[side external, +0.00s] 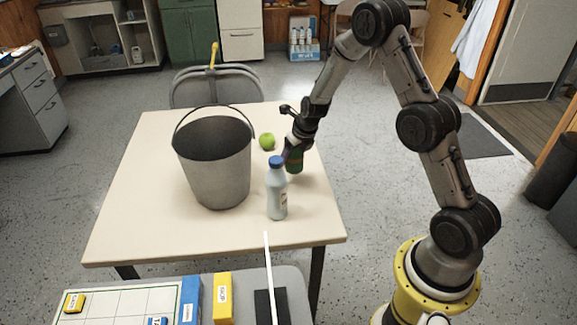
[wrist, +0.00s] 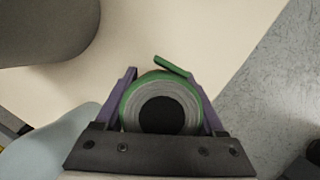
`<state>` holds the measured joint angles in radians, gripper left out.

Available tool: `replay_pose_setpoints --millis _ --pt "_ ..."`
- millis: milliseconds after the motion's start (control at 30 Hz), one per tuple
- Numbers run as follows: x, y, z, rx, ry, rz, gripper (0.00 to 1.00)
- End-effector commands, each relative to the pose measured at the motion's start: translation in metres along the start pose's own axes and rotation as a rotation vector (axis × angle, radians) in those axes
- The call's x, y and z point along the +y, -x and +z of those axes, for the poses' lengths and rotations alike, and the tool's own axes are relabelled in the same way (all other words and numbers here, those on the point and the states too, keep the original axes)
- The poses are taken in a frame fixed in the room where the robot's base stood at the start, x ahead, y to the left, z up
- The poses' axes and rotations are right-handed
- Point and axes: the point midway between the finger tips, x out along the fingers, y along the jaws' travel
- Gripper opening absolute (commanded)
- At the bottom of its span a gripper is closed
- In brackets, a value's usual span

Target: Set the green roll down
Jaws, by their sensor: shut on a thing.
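The green roll (wrist: 161,102) is a roll of green tape with a grey inner ring, a dark centre and a loose end sticking up. My gripper (wrist: 167,90) is shut around it, one finger on each side. In the side external view my gripper (side external: 293,150) points down with the green roll (side external: 294,161) at the right part of the table (side external: 140,215). I cannot tell whether the roll touches the tabletop.
A large grey bucket (side external: 218,165) with a raised handle stands left of my gripper. A blue-capped bottle (side external: 277,195) stands just in front of the roll. A green apple (side external: 267,141) lies just behind and left. The table's right edge is close by.

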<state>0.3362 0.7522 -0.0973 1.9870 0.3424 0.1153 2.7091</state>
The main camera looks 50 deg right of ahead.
Motion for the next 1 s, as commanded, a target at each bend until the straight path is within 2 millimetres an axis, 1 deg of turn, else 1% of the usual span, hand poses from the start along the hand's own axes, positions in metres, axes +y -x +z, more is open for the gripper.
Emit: replay_pose_setpoints --millis 33,100,267,333,500,767,1000 --pt "0.000 -0.007 0.003 0.000 0.000 0.000 0.09" --pt "-0.001 -0.013 0.004 -0.001 0.001 0.000 0.09" --pt "-0.001 -0.020 0.007 -0.001 0.001 0.000 0.09" --pt "-0.001 -0.028 0.008 0.000 0.000 0.000 0.09" --pt "-0.002 -0.041 0.001 0.002 -0.002 0.000 0.09" --pt "-0.002 -0.051 -0.002 -0.003 0.000 0.000 0.09" --pt "-0.002 -0.052 -0.003 -0.002 0.001 0.000 0.09"
